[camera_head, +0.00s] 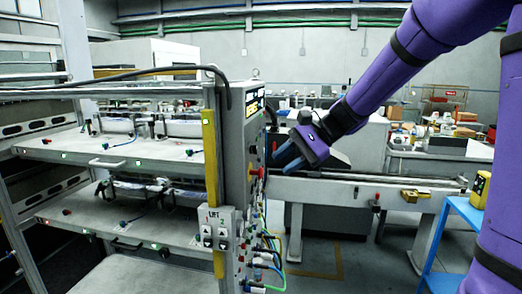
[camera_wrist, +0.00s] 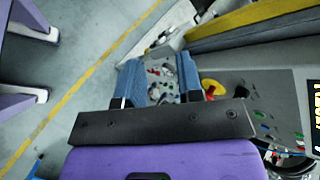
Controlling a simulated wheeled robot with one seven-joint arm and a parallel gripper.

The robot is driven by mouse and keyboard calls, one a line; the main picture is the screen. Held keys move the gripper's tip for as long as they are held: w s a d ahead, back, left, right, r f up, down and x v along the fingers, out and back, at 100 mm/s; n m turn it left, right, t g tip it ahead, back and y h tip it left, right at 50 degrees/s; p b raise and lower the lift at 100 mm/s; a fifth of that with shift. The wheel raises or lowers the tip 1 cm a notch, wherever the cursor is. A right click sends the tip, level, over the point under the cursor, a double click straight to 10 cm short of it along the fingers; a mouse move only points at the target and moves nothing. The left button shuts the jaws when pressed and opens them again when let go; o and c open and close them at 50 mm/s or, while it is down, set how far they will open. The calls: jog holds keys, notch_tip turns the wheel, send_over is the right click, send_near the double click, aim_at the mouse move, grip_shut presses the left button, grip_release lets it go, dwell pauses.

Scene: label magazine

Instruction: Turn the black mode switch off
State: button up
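My gripper (camera_wrist: 160,80) is open in the wrist view, its two blue-padded fingers apart with nothing held between them. In the head view my gripper (camera_head: 287,158) hangs at the right of the control panel (camera_head: 252,145), a short gap away from its face. That panel is seen nearly edge-on there. In the wrist view the grey panel face (camera_wrist: 280,95) lies right of the fingers. A dark knob (camera_wrist: 241,91) on it may be the black mode switch; its setting cannot be read. A red and yellow button (camera_wrist: 211,88) sits beside the right finger.
Coloured buttons (camera_wrist: 265,127) and a lit yellow display (camera_head: 254,106) are on the panel. Cables (camera_head: 268,250) hang from its lower part. A rack with shelves (camera_head: 130,150) stands left. A rail (camera_head: 350,190) runs behind my gripper. A blue stand (camera_head: 458,207) is at right.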

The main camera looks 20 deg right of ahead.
jog(key=w+d+f+m+t+y, duration=0.2)
jog(key=w+d+m+y, duration=0.15)
jog(key=w, duration=0.55)
jog(key=m+t+y, duration=0.2)
jog(key=m+t, duration=0.3)
send_near(253, 149)
jog(key=shift+h, duration=0.25)
jog(key=x, duration=0.7)
jog(key=shift+w+a+r, duration=0.1)
jog(key=shift+w+r, duration=0.15)
jog(key=shift+r, duration=0.05)
grip_shut()
